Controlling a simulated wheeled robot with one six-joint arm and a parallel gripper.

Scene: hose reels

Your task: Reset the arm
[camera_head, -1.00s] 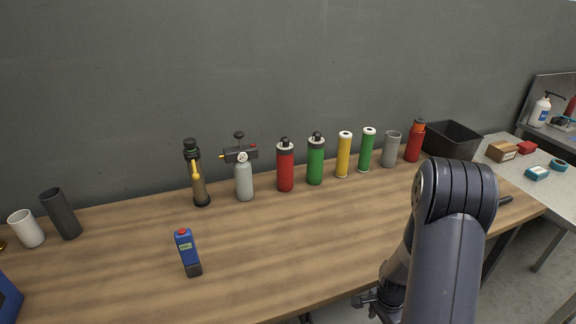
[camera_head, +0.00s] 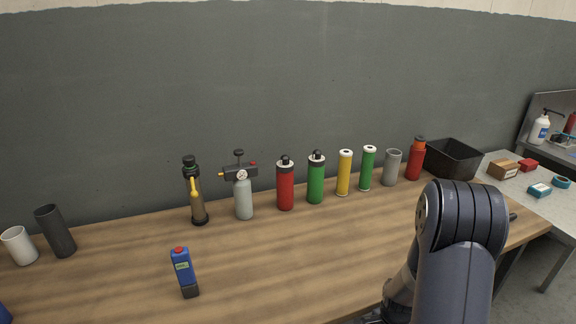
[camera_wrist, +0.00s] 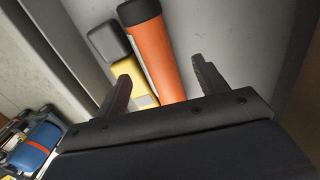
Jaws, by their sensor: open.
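My arm (camera_head: 455,240) stands folded at the right front of the wooden table (camera_head: 290,255) in the head view. My gripper is below the bottom edge there, out of sight. In the wrist view my gripper (camera_wrist: 162,78) is open, its two dark fingers apart. Beyond the fingers lie an orange cylinder with a black end (camera_wrist: 152,50) and a yellow device with a dark grey end (camera_wrist: 125,65). They appear between and past the fingertips; I cannot tell how far away they are, and nothing seems gripped.
On the table stand a blue handheld device (camera_head: 184,272), a red bottle (camera_head: 285,187), a green bottle (camera_head: 316,180), a yellow cylinder (camera_head: 344,174) and a black bin (camera_head: 452,158). The table's front middle is clear. A blue and orange object (camera_wrist: 38,143) shows at lower left in the wrist view.

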